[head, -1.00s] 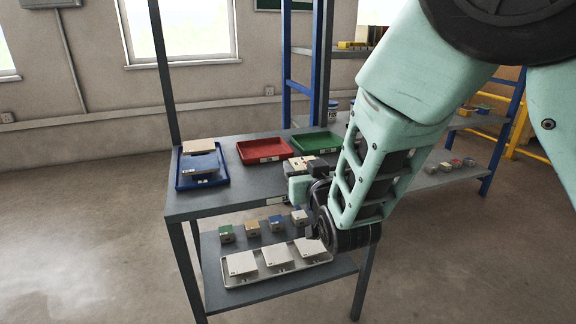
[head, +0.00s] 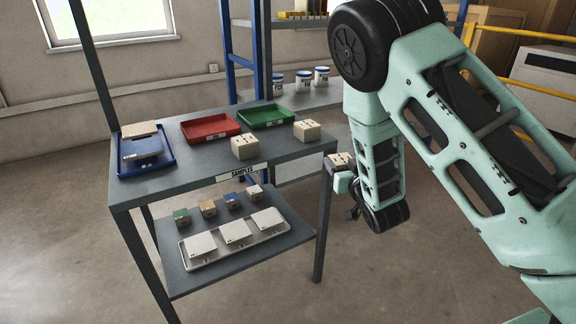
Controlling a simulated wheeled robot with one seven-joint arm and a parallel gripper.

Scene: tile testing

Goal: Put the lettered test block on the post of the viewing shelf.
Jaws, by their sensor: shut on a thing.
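My gripper (head: 344,174) is at the right end of the sample table, just outside its front right corner. It is shut on a small beige block (head: 341,159) with dark marks on top. The marks are too small to read, so I cannot tell whether it is the lettered test block. The fingertips are partly hidden by the block and my arm. Two similar beige blocks with dark marks stand on the table top, one near the front edge (head: 245,147) and one at the right (head: 307,131). I cannot make out the viewing shelf's post.
The table (head: 190,165), labelled SAMPLES, bears a blue tray (head: 127,172), a red tray (head: 210,128) and a green tray (head: 266,117). Its lower shelf (head: 178,284) holds small coloured blocks and a pale tray (head: 201,264). A blue-framed rack (head: 230,60) with tins stands behind.

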